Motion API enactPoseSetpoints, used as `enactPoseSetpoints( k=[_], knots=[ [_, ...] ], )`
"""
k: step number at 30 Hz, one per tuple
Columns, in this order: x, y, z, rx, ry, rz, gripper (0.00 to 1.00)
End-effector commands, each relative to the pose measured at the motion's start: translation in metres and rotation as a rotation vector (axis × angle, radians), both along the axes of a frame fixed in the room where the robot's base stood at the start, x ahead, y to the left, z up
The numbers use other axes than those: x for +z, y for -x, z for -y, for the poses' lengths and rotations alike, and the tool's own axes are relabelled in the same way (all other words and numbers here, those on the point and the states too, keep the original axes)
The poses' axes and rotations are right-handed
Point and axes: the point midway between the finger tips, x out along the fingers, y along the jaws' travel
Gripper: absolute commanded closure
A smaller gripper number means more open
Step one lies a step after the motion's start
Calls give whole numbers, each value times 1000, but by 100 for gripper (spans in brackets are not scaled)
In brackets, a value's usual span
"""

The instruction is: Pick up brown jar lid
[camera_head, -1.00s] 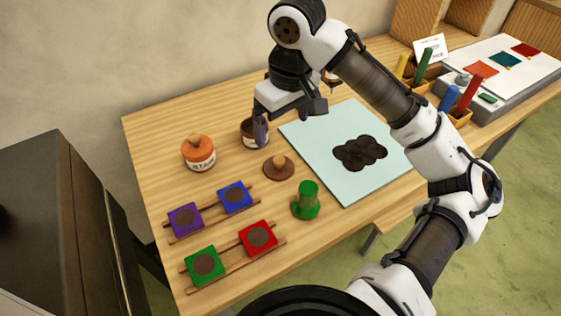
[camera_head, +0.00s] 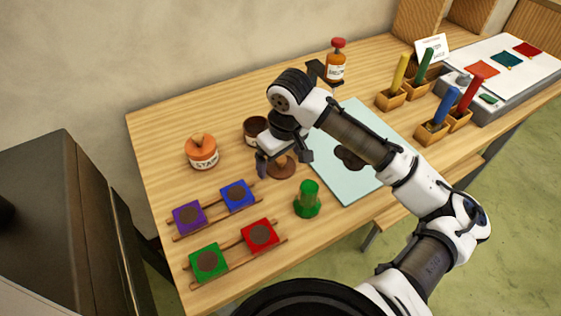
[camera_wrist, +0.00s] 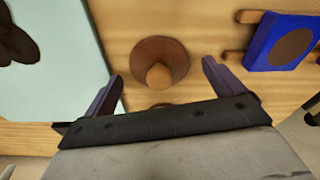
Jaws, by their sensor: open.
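The brown jar lid (camera_wrist: 176,55) is a round brown disc with a lighter wooden knob (camera_wrist: 159,76). It lies on the wooden table in the wrist view, between and a little beyond my fingertips. In the head view the lid (camera_head: 284,168) is partly hidden by my gripper (camera_head: 284,163). My gripper is open and empty above the lid; its two dark fingers (camera_wrist: 160,82) stand on either side of the knob in the wrist view. An open dark jar (camera_head: 254,130) stands just behind the lid.
A STAIN jar with orange lid (camera_head: 202,152) stands left. A green stamp-like piece (camera_head: 307,200) stands close in front of the lid. Coloured blocks (camera_head: 236,195) sit on wooden rails at front left. A pale blue sheet (camera_head: 350,190) with dark pieces lies right.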

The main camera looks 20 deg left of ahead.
Motion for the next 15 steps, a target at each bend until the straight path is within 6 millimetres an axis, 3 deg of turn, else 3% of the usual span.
enactPoseSetpoints(
  k=[8,15],
  knots=[
    [-5,0,-1,1,0,1,7],
    [-5,0,-1,1,1,1,37]
  ],
)
